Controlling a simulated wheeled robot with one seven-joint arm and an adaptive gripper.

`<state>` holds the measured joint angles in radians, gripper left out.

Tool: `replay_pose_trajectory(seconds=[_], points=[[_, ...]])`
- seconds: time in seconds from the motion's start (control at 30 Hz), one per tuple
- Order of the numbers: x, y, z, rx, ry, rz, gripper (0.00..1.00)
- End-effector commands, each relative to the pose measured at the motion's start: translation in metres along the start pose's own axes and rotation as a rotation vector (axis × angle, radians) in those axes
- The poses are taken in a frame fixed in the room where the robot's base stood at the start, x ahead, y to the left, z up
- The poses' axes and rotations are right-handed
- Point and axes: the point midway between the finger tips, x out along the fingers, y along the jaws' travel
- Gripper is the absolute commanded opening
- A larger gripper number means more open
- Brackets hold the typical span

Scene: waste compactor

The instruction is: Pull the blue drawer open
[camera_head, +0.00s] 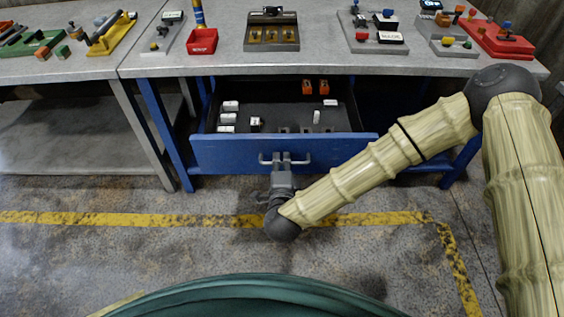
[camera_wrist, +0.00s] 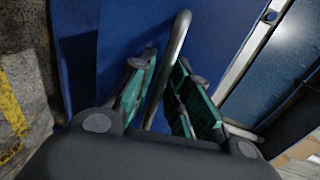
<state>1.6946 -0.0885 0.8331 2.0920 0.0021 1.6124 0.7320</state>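The blue drawer (camera_head: 225,152) under the workbench stands open, pulled out toward me. Its dark inside shows with small white and orange items in it. Its metal bar handle (camera_head: 301,160) is on the middle of the front. My gripper (camera_head: 284,160) is at the handle. In the wrist view the handle (camera_wrist: 176,55) runs between the two green-padded fingers of my gripper (camera_wrist: 162,92). Gaps seem to show between the bar and the pads, so I cannot tell whether the fingers press on it.
The grey workbench top (camera_head: 330,62) above the drawer holds a red bin (camera_head: 202,41), a red tray (camera_head: 497,37) and several small fixtures. A second table (camera_head: 60,70) stands at the left. The floor in front is clear, with a yellow line (camera_head: 140,219).

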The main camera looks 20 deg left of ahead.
Motion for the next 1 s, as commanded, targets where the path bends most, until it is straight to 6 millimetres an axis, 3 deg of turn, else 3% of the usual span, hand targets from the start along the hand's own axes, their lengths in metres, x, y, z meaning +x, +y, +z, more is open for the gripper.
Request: replay_pose_trajectory(seconds=[0.47,1.0], points=[[-0.006,0.000,0.000,0.001,-0.001,0.001,0.32],[-0.095,0.000,0.000,0.000,-0.001,0.002,0.32]])
